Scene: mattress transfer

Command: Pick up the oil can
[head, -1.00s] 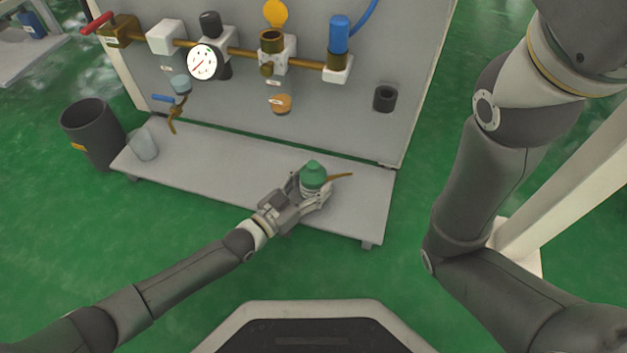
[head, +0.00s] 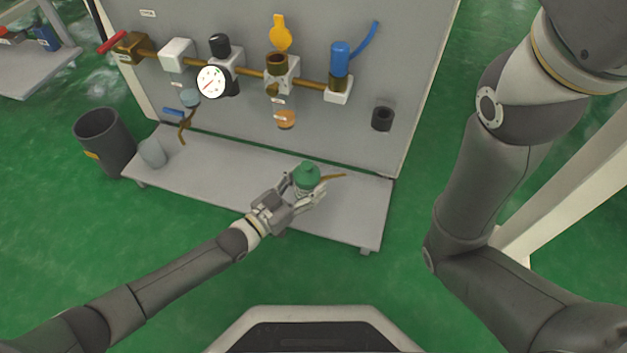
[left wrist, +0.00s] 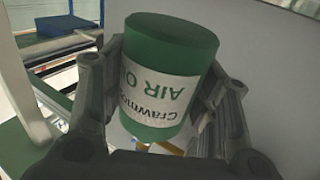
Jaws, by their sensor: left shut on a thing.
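The green oil can (head: 307,174) with its thin brown spout is over the grey bench (head: 345,223), toward its right side. My left gripper (head: 304,188) is shut on the can, with a finger on each side of it. In the left wrist view the green can (left wrist: 172,50) fills the space between the fingers of my left gripper (left wrist: 160,100), and its white label reads upside down. Whether the can's bottom touches the bench is hard to tell. My right arm shows on the right, but its gripper is out of view.
A panel carries a pipe with valves, a round gauge (head: 213,81) and a blue-topped fitting (head: 340,62) behind the can. A grey translucent cup (head: 152,153) stands at the bench's left end. A dark bin (head: 104,140) stands on the floor beside it.

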